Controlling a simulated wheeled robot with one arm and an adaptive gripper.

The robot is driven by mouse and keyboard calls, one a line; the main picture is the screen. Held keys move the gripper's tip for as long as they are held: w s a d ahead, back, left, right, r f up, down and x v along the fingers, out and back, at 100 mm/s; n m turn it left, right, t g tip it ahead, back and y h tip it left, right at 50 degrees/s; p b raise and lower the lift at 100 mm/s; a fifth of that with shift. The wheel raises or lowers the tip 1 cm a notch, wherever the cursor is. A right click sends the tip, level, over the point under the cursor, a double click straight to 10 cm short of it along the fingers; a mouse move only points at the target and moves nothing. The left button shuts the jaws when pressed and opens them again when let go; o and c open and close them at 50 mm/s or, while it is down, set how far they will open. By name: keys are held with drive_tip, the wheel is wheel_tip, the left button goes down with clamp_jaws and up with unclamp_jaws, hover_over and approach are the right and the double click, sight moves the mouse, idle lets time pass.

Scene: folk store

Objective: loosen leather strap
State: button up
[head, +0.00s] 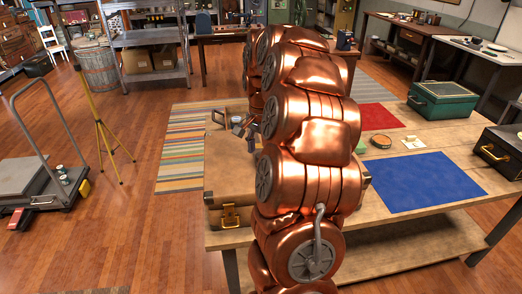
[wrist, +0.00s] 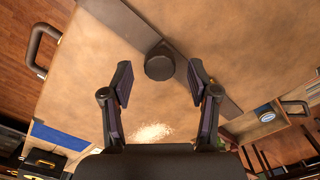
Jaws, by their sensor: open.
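A tan leather case (head: 230,165) lies on the wooden table, partly hidden behind my copper arm. Its brown top fills most of the wrist view (wrist: 75,100). A dark strap (wrist: 122,22) runs diagonally across that top in the wrist view. A round dark knob (wrist: 159,66) sits on the strap near the middle. My gripper (wrist: 160,76) is open, one finger on each side of the knob. No contact shows, and I cannot tell the height of the fingers. In the head view my gripper (head: 245,130) is above the case, partly covered by my arm.
A brass latch (head: 230,214) is on the case's front. A dark handle (wrist: 42,50) stands at its left edge in the wrist view.

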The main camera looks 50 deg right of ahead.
drive_tip(key=shift+f, duration=0.5)
drive_tip(key=shift+c, duration=0.2)
clamp_jaws()
idle(0.3)
